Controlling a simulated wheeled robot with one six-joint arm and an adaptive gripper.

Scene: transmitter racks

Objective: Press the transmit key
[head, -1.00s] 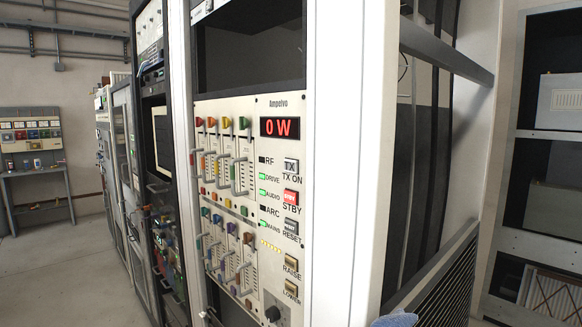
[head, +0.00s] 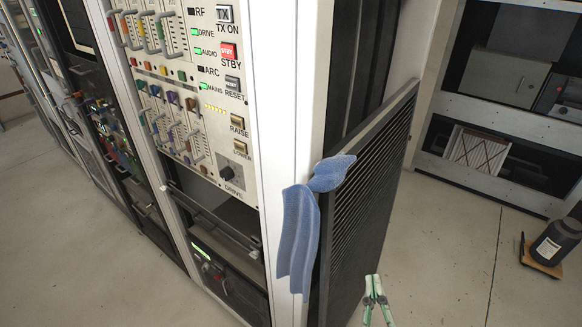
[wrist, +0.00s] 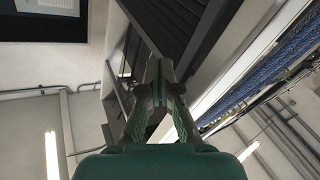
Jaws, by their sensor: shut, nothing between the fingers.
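The transmit key is the grey TX ON button (head: 225,14) at the top of the button column on the cream transmitter panel (head: 205,140) in the head view. The red STBY button (head: 229,52) below it is lit. My gripper (head: 372,290) is at the bottom of the head view, low and to the right of the rack, well apart from the panel. Its green fingers are together with nothing between them. In the wrist view my gripper (wrist: 160,68) points up toward dark slatted metalwork and the ceiling; the TX ON button does not show there.
A blue cloth (head: 300,235) hangs on the rack's corner, beside a black louvred side panel (head: 375,190). RESET (head: 233,84), RAISE (head: 238,121) and LOWER (head: 240,145) buttons sit below STBY. A black container (head: 555,243) stands on the right. The floor between is clear.

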